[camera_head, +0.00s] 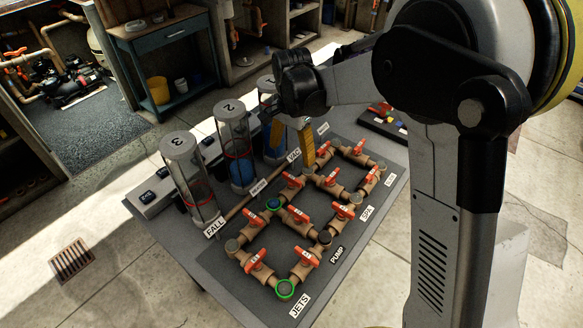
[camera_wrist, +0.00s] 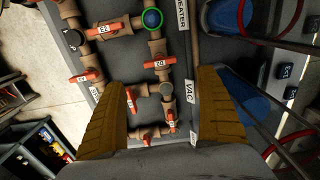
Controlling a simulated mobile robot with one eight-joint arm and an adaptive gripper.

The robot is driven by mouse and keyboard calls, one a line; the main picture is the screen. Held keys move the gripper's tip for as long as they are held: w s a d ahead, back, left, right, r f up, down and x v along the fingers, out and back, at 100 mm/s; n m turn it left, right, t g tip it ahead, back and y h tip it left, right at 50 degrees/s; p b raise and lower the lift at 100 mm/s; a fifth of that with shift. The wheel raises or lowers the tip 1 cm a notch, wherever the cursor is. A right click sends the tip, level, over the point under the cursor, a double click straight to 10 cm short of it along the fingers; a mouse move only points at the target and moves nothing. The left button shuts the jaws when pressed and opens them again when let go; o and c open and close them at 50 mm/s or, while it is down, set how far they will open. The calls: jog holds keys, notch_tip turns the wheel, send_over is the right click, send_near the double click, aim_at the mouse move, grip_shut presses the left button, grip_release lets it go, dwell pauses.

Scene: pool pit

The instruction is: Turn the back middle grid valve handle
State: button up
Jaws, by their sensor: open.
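The valve grid is brown pipe with several orange handles on a dark board (camera_head: 215,262). The handle that appears to be the back middle one (camera_head: 293,180) is on the row beside the HEATER and VAC labels, next to a blue cap in a green ring (camera_head: 273,203). In the wrist view this handle (camera_wrist: 155,65) lies crosswise on its pipe, ahead of my fingertips. My gripper (camera_head: 290,158) is open and empty, its yellow fingers pointing down near the VAC label. In the wrist view, my gripper's fingers (camera_wrist: 163,80) stand wide apart. I see no contact with the handle.
Clear numbered cylinders, 3 (camera_head: 187,180) and 2 (camera_head: 235,150), stand along the back edge; a third is partly hidden by my gripper. A blue workbench (camera_head: 165,40) stands behind. Floor at left is open.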

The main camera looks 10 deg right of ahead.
aim_at(292, 177)
notch_tip(292, 177, down, 11)
jog(key=b, duration=0.3)
jog(key=shift+r, duration=0.15)
jog(key=c, duration=1.2)
